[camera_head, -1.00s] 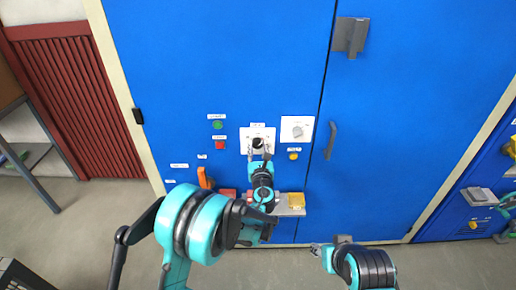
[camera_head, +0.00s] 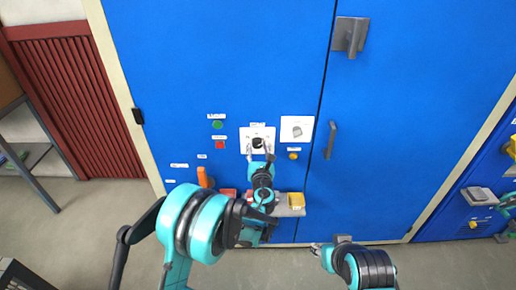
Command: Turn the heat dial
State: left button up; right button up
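A black dial (camera_head: 258,142) sits on a white plate on the blue cabinet front. A second, grey dial (camera_head: 297,131) is on a larger white plate to its right. The labels are too small to read, so I cannot tell which is named heat. My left gripper (camera_head: 259,150) is at the black dial, its fingers spread apart toward either side of it; contact cannot be made out. My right gripper (camera_head: 318,249) is low, in front of the cabinet's lower edge and away from the dials; its fingers are too small to judge.
A green button (camera_head: 217,124), a red button (camera_head: 219,145) and an orange handle (camera_head: 203,178) are left of the dials. A small shelf (camera_head: 283,211) with a yellow block (camera_head: 297,201) is below. A grey door handle (camera_head: 331,140) stands out at right.

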dwell(0.3)
pick_arm(q)
jog(key=s, duration=1.2)
jog(key=shift+d, duration=0.4)
jog(key=s+a+r+n+g+y, duration=0.2)
jog(key=s+a+n+g, duration=0.15)
jog(key=a+n, duration=0.55)
jog(key=s+a+r+n+g+y, duration=0.1)
jog(key=s+a+n+g, duration=0.25)
jog(key=a+n, duration=0.55)
jog(key=s+f+n+g+h, duration=0.1)
jog(key=s+n+g+h, duration=0.1)
jog(key=s+n, duration=0.7)
jog(key=s+a+f+n+g+h, duration=0.1)
jog(key=s+f+n+h, duration=0.1)
jog(key=s+n, duration=0.8)
jog(key=shift+s+g, duration=0.4)
jog(key=shift+s, duration=0.4)
